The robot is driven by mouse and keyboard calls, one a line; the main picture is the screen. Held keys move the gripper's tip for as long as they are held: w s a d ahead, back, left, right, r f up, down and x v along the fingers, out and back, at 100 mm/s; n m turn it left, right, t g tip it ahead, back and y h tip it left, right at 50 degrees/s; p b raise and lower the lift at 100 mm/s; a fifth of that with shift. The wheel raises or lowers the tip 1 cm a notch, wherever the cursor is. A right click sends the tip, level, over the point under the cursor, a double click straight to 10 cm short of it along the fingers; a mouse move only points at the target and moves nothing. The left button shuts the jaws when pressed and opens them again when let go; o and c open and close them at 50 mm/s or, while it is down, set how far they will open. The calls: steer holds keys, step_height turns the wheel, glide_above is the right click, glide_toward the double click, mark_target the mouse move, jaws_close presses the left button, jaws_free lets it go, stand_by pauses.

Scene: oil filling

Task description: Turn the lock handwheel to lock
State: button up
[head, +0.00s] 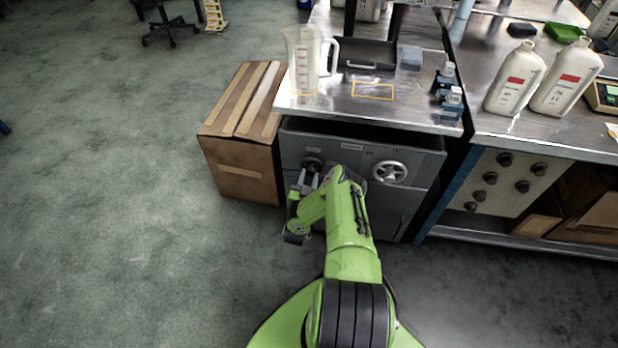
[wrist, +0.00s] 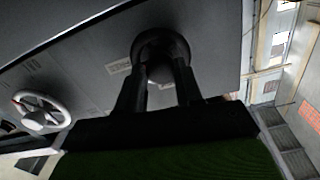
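A grey metal cabinet (head: 352,139) stands under the bench and carries two round controls. At its right is a silver spoked handwheel (head: 388,172); it also shows at the left of the wrist view (wrist: 42,112), with a small red mark on its rim. At its left is a dark round knob or wheel (wrist: 160,42). The labels are too small to read, so I cannot tell which is the lock. My gripper (wrist: 160,78) is at the dark one, its fingers apart with their tips overlapping its face. Whether they press on it is unclear. In the head view my gripper (head: 310,178) partly covers it.
A cardboard box (head: 240,175) stands close to the cabinet's left. On the bench are a clear jug (head: 305,60), small dark bottles (head: 447,95) and a dark tray (head: 366,62). White bottles (head: 515,80) stand on the right bench. Floor at the left is free.

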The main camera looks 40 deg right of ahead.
steer(key=c, duration=0.5)
steer(key=shift+n+p, duration=0.3)
steer(key=shift+p, duration=0.05)
steer(key=n+p, duration=0.2)
steer(key=shift+r+n, duration=0.15)
steer(key=shift+n, duration=0.15)
steer(key=n+p, duration=0.3)
steer(key=n, duration=0.1)
steer(key=shift+n, duration=0.3)
steer(key=n+p, duration=0.1)
steer(key=n, duration=0.3)
steer(key=shift+n+p, duration=0.3)
steer(key=shift+p, duration=0.05)
steer(key=n, duration=0.5)
steer(key=shift+n, duration=0.3)
